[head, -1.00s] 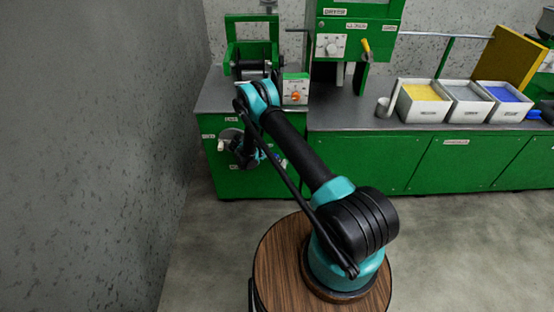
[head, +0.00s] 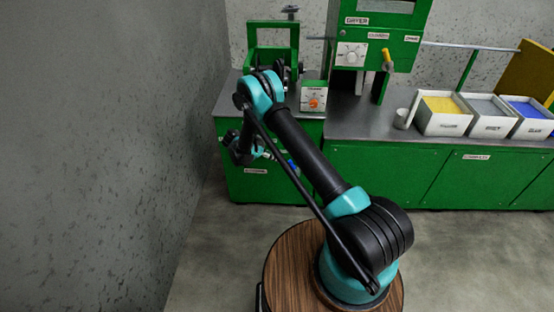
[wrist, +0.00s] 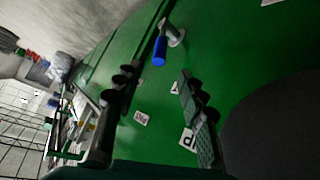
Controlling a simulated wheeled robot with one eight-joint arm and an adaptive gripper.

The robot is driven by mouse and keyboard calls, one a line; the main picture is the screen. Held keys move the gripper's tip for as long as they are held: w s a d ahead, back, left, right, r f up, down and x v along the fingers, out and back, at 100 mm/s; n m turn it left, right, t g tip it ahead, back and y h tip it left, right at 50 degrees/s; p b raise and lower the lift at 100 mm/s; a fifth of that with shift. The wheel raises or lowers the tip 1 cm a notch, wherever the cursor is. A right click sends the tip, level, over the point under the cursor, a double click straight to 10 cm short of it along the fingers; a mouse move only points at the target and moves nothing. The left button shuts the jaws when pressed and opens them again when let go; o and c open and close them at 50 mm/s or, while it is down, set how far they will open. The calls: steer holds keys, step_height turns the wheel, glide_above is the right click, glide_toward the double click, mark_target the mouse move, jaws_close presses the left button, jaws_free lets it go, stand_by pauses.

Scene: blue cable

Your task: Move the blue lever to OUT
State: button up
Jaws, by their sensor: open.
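The blue lever (wrist: 159,50) shows in the wrist view as a short blue handle on a grey round pivot, mounted on the green panel (wrist: 225,60). A bit of blue, likely the same lever (head: 292,165), shows on the cabinet front in the head view, right of my gripper (head: 240,152). In the wrist view my gripper (wrist: 156,80) is open and empty. Its two black fingers stand apart, with the lever beyond their tips, and I see no contact. White labels (wrist: 188,138) on the panel are tilted and partly covered by the fingers, and I cannot read OUT.
The green cabinet (head: 400,175) runs along the back, with a dryer unit (head: 350,55) and trays of yellow (head: 440,105), grey and blue material on top. A grey wall (head: 100,150) stands close on the left. The floor in front is clear.

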steer(key=shift+c, duration=0.4)
steer(key=shift+d+r, duration=0.1)
steer(key=shift+d, duration=0.15)
steer(key=shift+c, duration=1.3)
steer(key=d+m+y, duration=0.1)
steer(key=d, duration=0.1)
steer(key=d+r+m+g+y, duration=0.1)
steer(key=d, duration=0.1)
steer(key=w+d+r+m+y, duration=0.1)
steer(key=d+m, duration=0.1)
steer(key=shift+d+r+g, duration=0.1)
steer(key=shift+r+g, duration=0.15)
steer(key=shift+g, duration=0.15)
jaws_close()
steer(key=d+r+m+y, duration=0.4)
steer(key=d+r+m, duration=0.1)
steer(key=m, duration=0.1)
steer(key=shift+g, duration=0.3)
steer(key=f, duration=0.7)
steer(key=a+f, duration=0.1)
steer(key=f, duration=0.3)
steer(key=shift+w+f, duration=0.35)
